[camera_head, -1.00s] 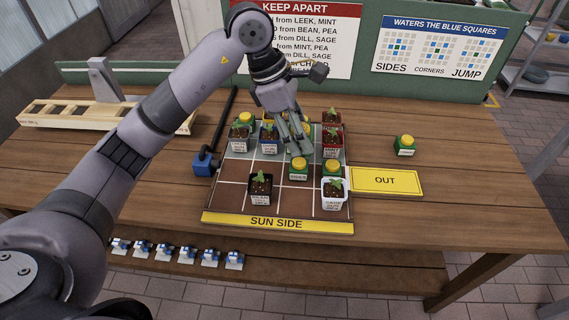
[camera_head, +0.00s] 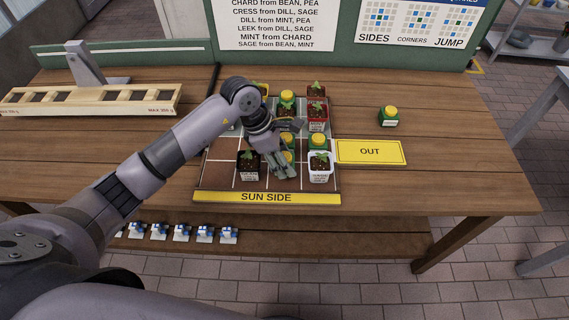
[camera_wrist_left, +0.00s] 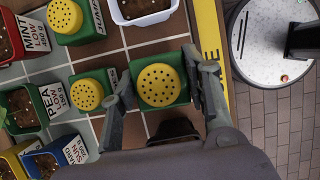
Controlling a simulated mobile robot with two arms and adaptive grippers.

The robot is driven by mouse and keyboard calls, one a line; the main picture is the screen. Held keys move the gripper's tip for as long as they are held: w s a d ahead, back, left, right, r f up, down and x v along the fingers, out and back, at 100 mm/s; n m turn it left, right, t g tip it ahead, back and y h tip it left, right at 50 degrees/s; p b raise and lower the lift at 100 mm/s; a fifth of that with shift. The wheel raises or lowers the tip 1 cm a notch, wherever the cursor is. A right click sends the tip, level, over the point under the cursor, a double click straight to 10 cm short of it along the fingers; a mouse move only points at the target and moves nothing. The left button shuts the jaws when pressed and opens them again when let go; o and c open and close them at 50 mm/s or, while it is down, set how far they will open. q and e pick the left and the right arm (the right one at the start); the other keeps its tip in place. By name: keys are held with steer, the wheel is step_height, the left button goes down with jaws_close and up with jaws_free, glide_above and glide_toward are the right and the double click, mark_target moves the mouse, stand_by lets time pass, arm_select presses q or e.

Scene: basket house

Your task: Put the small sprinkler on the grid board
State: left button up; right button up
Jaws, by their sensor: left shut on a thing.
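My left gripper (camera_head: 284,172) is shut on a green sprinkler with a round yellow dotted top (camera_wrist_left: 159,84). The sprinkler sits between the two fingers in the left wrist view, and its yellow top (camera_head: 288,157) partly shows in the head view. It is over the front row of the grid board (camera_head: 222,171), between a black pot (camera_head: 248,166) and a white pot (camera_head: 320,168). I cannot tell whether it touches the board. Two similar sprinklers (camera_wrist_left: 92,90) (camera_wrist_left: 66,18) stand in the row behind. My right gripper is out of view.
Potted seedlings, one in a red pot (camera_head: 317,112), fill the back of the board. A wooden rack (camera_head: 90,101) stands at left. The table's right end is clear.

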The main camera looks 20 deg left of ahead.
arm_select(q)
step_height(320, 180, down, 2)
steer(key=shift+f, duration=0.5)
steer(key=o, duration=1.3)
steer(key=shift+c, duration=0.2)
steer(key=shift+r, duration=0.2)
steer(key=b+v, duration=0.1)
steer(key=v, duration=1.1)
steer(key=shift+b, duration=0.3)
